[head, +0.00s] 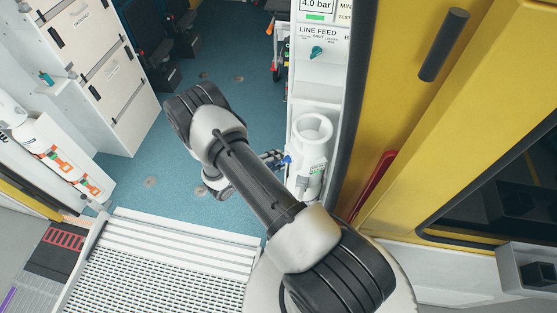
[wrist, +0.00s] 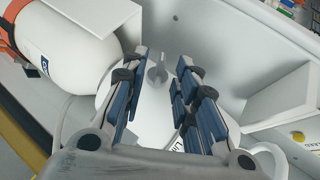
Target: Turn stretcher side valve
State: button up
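My gripper (wrist: 159,80) is open, its blue-padded fingers apart with nothing between the pads. Past the fingertips, a small grey lever knob (wrist: 157,69) stands on a round white part, roughly centred in the gap; I see no contact. I cannot read a label naming it as the stretcher side valve. In the head view my gripper (head: 282,160) is mostly hidden behind my arm, beside a white cylindrical holder (head: 311,163). A teal knob (head: 317,52) sits on the LINE FEED panel (head: 322,38) above, clear of my gripper.
In the wrist view, a white cylinder (wrist: 65,43) with an orange strap lies close left of the fingers, and a white box edge (wrist: 284,97) is at right. In the head view, a white cabinet (head: 92,62) stands left; the blue floor (head: 225,60) between is mostly clear.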

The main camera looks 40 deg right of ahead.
jog(key=shift+w+d+f, duration=0.1)
jog(key=shift+d+f, duration=0.15)
jog(key=shift+d, duration=0.3)
jog(key=shift+c, duration=0.6)
grip_shut()
